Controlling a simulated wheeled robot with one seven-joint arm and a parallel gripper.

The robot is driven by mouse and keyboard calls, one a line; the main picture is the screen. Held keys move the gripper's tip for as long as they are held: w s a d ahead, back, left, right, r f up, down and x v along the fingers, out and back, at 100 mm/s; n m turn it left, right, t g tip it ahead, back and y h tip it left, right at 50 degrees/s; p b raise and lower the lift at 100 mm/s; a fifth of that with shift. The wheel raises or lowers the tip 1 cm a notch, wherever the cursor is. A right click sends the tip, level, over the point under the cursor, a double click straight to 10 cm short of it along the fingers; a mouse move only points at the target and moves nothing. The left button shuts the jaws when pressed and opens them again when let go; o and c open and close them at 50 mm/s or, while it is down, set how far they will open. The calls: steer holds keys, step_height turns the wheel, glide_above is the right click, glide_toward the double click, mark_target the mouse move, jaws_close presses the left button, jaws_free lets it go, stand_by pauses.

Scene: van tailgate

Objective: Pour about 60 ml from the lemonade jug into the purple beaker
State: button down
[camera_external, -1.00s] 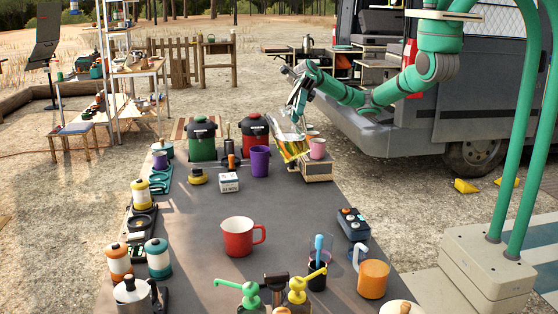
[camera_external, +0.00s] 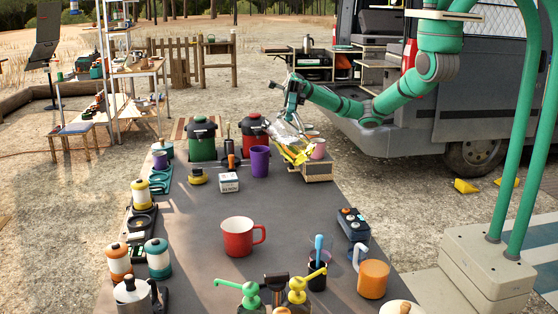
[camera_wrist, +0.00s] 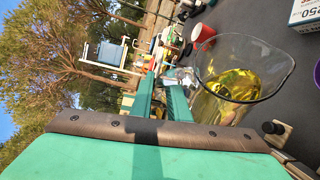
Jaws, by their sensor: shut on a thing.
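The lemonade jug (camera_wrist: 238,75) is clear glass with yellow liquid in its lower part, close in front of my gripper in the wrist view. In the external view the jug (camera_external: 284,132) is a faint clear shape below my gripper (camera_external: 289,112), over the back right of the table; its exact tilt is hard to tell. My gripper (camera_wrist: 163,100) is shut on the jug; the contact itself is partly hidden. The purple beaker (camera_external: 260,161) stands upright on the table, left of the jug. Only its edge (camera_wrist: 317,74) shows at the right of the wrist view. Its inside is not visible.
A red canister (camera_external: 254,133) and a green canister (camera_external: 202,140) stand behind the beaker. A white box (camera_external: 229,182) lies in front of it. A pink mug (camera_external: 318,149) stands on a crate (camera_external: 318,172) at right. The table centre is clear around the red mug (camera_external: 238,237).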

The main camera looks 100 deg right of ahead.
mark_target(279, 113)
steer(key=shift+w+d+f+m+y, duration=0.7)
steer(key=shift+d+f+m+y, duration=0.2)
steer(key=shift+f+m, duration=0.15)
stand_by(0.5)
steer(key=shift+w+d+r, duration=0.15)
steer(key=shift+w+d, duration=0.35)
steer(key=shift+d, duration=0.05)
steer(key=shift+w+d, duration=0.15)
stand_by(0.4)
steer(key=shift+w+d+r+m+p, duration=0.1)
steer(key=shift+d+m+p, duration=0.25)
steer(key=shift+p, duration=0.1)
stand_by(1.1)
